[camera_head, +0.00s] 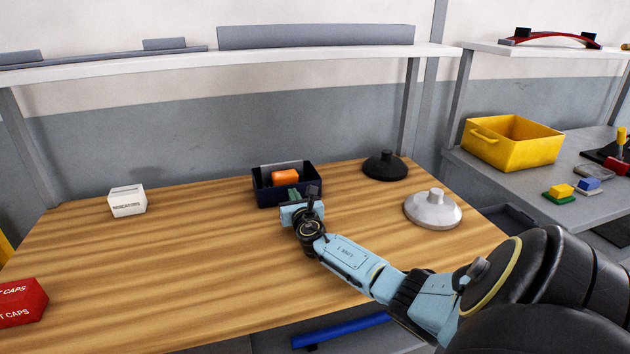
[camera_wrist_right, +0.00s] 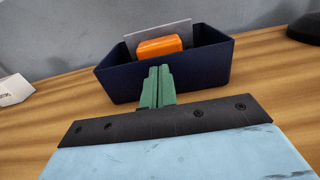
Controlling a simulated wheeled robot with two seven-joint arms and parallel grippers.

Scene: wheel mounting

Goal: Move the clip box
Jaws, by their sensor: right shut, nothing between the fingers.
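The clip box is most likely the dark blue open box (camera_head: 264,194) near the middle of the wooden table. It holds an orange block (camera_head: 285,177) and a grey plate. The box also shows in the right wrist view (camera_wrist_right: 205,68), with the orange block (camera_wrist_right: 159,46) inside. My right gripper (camera_head: 311,194) is at the near side of the box. In the right wrist view its green fingers (camera_wrist_right: 157,86) are together and empty, in front of the box's near wall. I cannot tell whether they touch it. My left gripper is not in view.
A white box (camera_head: 127,201) stands at the left and a red caps box (camera_head: 20,302) at the front left. A black disc (camera_head: 384,166) and a light grey disc (camera_head: 432,209) lie to the right. A yellow bin (camera_head: 511,144) stands on the side table. The table's left middle is clear.

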